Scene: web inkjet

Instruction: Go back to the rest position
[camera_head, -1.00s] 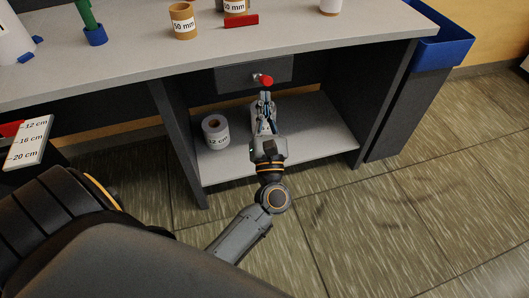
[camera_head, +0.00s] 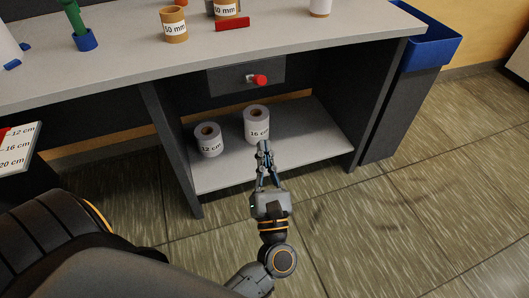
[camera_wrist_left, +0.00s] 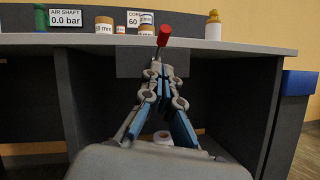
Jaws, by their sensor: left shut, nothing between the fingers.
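My left gripper (camera_head: 265,150) is shut and empty, in front of the lower shelf under the bench. In the left wrist view its fingertips (camera_wrist_left: 160,68) meet below a red knob (camera_wrist_left: 164,36). In the head view the red knob (camera_head: 260,80) sits on the dark drawer front (camera_head: 228,81), beyond the fingertips and apart from them. A roll marked 16 cm (camera_head: 257,124) and a roll marked 12 cm (camera_head: 208,140) stand on the shelf (camera_head: 315,143). In the left wrist view a roll (camera_wrist_left: 163,138) shows between the fingers. My right gripper is not in view.
The grey bench top (camera_head: 120,67) carries 50 mm cores (camera_head: 174,26), a red block (camera_head: 232,24) and a green item in a blue base (camera_head: 86,40). A blue bin (camera_head: 430,45) stands right of the bench. The floor (camera_head: 400,210) at right is clear.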

